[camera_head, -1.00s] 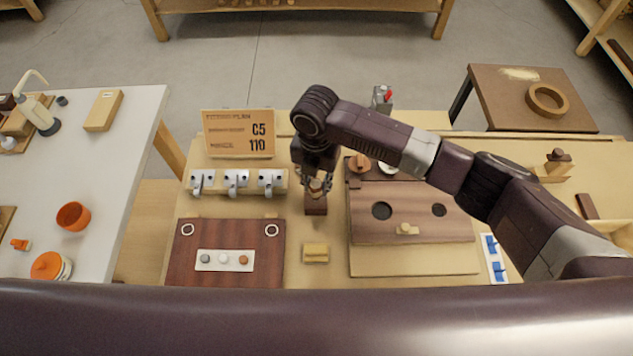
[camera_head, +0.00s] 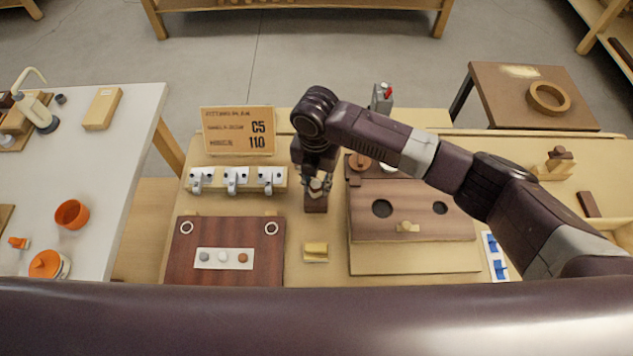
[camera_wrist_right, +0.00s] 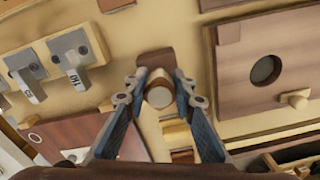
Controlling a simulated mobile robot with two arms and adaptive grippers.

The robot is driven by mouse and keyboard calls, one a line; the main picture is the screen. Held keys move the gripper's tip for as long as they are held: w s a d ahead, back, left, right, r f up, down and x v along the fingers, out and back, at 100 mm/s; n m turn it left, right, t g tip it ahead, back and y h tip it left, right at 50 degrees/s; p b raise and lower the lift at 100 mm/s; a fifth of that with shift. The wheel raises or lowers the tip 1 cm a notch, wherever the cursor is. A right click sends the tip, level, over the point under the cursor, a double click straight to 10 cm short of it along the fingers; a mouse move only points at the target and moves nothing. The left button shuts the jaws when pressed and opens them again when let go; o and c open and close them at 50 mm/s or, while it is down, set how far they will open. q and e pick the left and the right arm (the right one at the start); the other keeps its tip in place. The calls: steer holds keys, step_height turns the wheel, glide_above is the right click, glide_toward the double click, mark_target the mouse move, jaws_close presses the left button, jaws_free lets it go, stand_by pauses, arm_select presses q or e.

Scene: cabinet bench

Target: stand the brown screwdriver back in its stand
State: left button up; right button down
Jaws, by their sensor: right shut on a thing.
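My right gripper (camera_head: 317,184) is shut on the screwdriver, which shows as a brown and cream handle (camera_wrist_right: 160,90) between the fingertips in the right wrist view. The handle is seen almost end-on, so it looks upright. A dark brown block that looks like the stand (camera_head: 316,204) is right at the fingertips in the head view. It also shows just beyond the handle in the right wrist view (camera_wrist_right: 157,60). The screwdriver's shaft is hidden, so I cannot tell whether its tip is in the block. My left gripper is not in view.
Grey-white switches on a wooden rail (camera_head: 237,180) and a sign (camera_head: 238,131) are to the left. A dark red panel (camera_head: 225,268) lies front left. A small yellow block (camera_head: 316,252) is in front. A brown board with holes (camera_head: 415,226) is close on the right.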

steer(key=shift+f, duration=0.25)
steer(key=c, duration=1.5)
jaws_free()
steer(key=shift+c, duration=0.2)
steer(key=o, duration=0.4)
steer(key=shift+r+p, duration=3.55)
steer(key=shift+r, duration=0.25)
steer(key=shift+s+f, duration=0.1)
